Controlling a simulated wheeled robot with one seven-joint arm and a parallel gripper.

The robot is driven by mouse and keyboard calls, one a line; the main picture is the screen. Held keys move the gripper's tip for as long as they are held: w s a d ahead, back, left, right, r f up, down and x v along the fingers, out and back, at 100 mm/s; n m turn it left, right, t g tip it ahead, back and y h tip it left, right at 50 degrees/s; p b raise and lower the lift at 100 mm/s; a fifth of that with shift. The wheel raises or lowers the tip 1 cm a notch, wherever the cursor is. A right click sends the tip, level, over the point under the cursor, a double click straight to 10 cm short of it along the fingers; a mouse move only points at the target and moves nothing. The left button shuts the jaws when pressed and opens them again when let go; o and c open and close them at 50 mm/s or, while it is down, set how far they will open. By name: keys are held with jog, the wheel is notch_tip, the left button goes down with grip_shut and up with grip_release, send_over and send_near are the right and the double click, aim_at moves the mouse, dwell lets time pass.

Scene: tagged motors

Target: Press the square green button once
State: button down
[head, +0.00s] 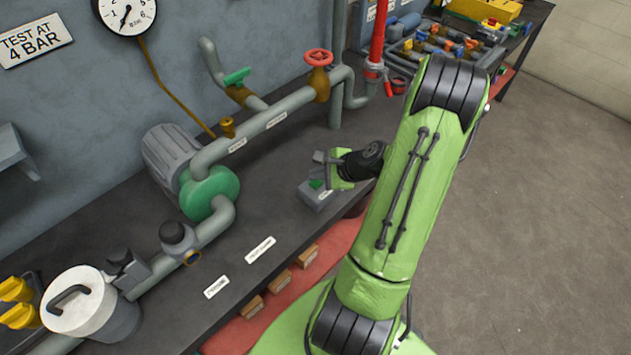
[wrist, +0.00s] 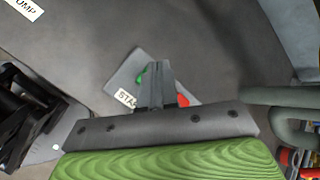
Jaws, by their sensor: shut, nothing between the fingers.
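The square green button (head: 316,184) sits on a small grey control box (head: 309,197) at the front edge of the dark bench. In the wrist view the green button (wrist: 141,78) shows just left of my fingers, partly hidden by them. The grey box (wrist: 122,78) has a label reading "STA", its rest hidden, and a red part (wrist: 183,100) on its right. My gripper (head: 320,157) is shut and empty, above the box. In the wrist view the fingertips (wrist: 158,66) overlap the box beside the green button. I cannot tell whether they touch it.
A grey pipe with a green pump (head: 209,192) and a red valve wheel (head: 319,57) runs behind the box. A white lidded pot (head: 78,303) stands at the lower left. Dark bench top (head: 275,215) is free left of the box.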

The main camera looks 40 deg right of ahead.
aim_at(318, 184)
jog(key=shift+f, duration=0.1)
dwell(0.3)
jog(key=shift+f+b, duration=0.3)
jog(key=shift+f, duration=0.05)
jog(key=shift+f+b, duration=0.35)
jog(key=shift+f, duration=0.1)
dwell(0.5)
jog(key=shift+r+p, duration=0.8)
jog(key=shift+r, duration=0.1)
jog(key=shift+r, duration=0.1)
notch_tip(318, 184, up, 5)
jog(key=p, duration=0.4)
jog(key=shift+p, duration=0.35)
